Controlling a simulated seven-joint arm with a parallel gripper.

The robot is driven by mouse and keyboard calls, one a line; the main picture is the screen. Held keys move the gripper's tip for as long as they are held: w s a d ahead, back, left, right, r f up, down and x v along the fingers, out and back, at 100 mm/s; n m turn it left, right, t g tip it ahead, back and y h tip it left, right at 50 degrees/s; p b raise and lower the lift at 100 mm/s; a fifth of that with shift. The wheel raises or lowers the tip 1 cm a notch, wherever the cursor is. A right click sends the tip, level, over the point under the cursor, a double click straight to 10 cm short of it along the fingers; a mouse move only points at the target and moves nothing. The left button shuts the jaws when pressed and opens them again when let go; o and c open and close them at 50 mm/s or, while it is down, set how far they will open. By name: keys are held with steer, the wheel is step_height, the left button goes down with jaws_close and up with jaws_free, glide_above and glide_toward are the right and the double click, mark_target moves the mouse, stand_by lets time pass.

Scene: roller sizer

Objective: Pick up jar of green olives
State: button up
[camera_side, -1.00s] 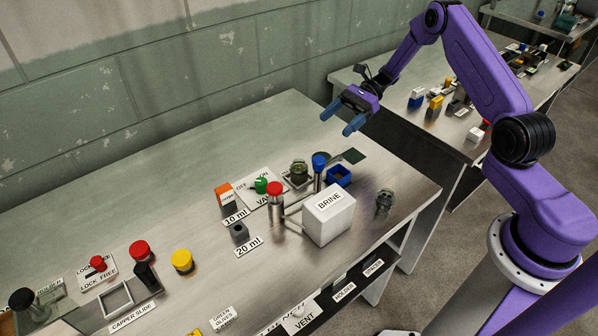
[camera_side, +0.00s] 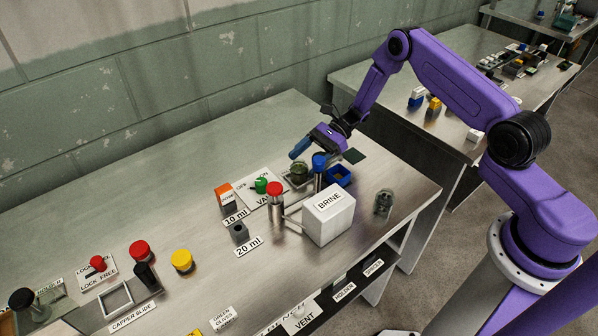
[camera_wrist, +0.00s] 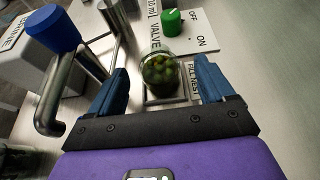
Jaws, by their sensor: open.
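The jar of green olives (camera_side: 298,171) is a small glass jar standing in a square metal nest labelled FILL NEST, just left of the blue-topped post. In the wrist view the jar (camera_wrist: 162,70) shows its open top and green olives, between and ahead of my two blue fingers. My gripper (camera_side: 312,152) is open and empty, low and close behind the jar in the side view; it also shows in the wrist view (camera_wrist: 163,88). I cannot tell whether a finger touches the jar.
A blue-knobbed post (camera_side: 319,170) with a bent metal spout (camera_wrist: 50,115) stands close beside the jar. Another glass jar (camera_side: 384,203) stands at right. The table's back left is clear.

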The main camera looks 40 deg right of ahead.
mark_target(292, 176)
steer(key=shift+x, duration=2.8)
steer(key=c, duration=1.1)
